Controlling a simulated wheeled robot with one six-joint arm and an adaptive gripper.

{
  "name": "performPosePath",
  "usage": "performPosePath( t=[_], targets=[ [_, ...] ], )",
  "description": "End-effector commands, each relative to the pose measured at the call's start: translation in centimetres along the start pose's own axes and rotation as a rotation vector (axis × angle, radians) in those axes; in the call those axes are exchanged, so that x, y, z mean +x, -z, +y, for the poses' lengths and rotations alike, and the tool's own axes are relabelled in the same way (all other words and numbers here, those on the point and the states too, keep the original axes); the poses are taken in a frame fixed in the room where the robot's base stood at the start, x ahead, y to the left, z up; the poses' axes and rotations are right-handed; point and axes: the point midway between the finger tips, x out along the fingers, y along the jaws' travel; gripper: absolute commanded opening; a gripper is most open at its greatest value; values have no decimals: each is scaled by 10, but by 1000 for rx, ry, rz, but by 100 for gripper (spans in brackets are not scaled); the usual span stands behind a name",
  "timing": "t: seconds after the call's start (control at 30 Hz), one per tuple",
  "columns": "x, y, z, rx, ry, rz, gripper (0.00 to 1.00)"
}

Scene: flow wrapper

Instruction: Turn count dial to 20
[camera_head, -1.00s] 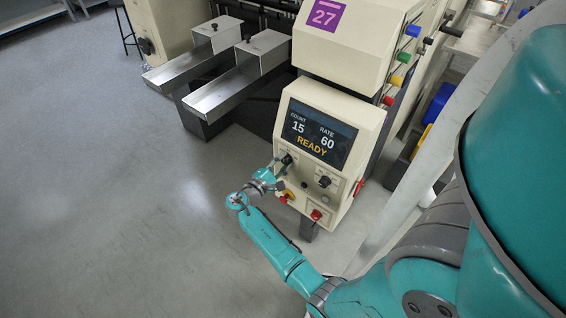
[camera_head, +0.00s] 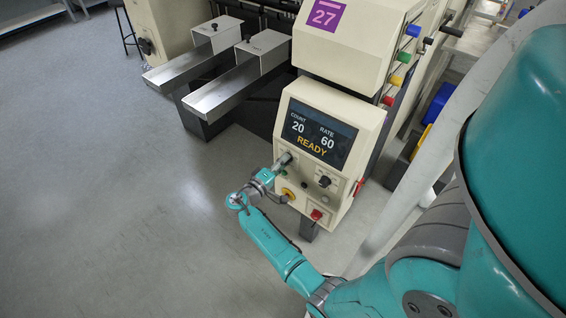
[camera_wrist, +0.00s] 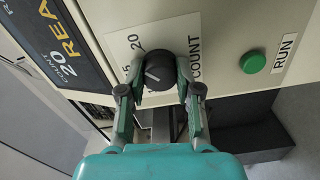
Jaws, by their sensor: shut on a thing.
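The count dial (camera_wrist: 158,72) is a black knob with a white pointer line, on a pale plate marked COUNT with 20 printed beside it. My gripper (camera_wrist: 158,84) is shut on the dial, one finger on each side of it. In the head view my gripper (camera_head: 281,164) reaches the left of the control panel and hides most of the dial. The display (camera_head: 319,133) reads COUNT 20, RATE 60 and READY. In the wrist view part of the display (camera_wrist: 62,45) also shows 20.
The green RUN button (camera_wrist: 256,62) sits close to the dial. A second black knob (camera_head: 324,181), a yellow-ringed control (camera_head: 288,194) and a red button (camera_head: 316,215) are on the same panel. Metal chutes (camera_head: 238,85) stand at upper left. The floor at left is clear.

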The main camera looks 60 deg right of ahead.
Motion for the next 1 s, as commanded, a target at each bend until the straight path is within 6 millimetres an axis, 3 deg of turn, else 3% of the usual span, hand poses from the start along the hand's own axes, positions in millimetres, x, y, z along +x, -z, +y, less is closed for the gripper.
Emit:
performPosePath(
  t=[0.4, 1.0],
  targets=[
    [0, -1, -1, 212, 1, -1, 0],
    [0, -1, -2, 251, 2, -1, 0]
  ],
)
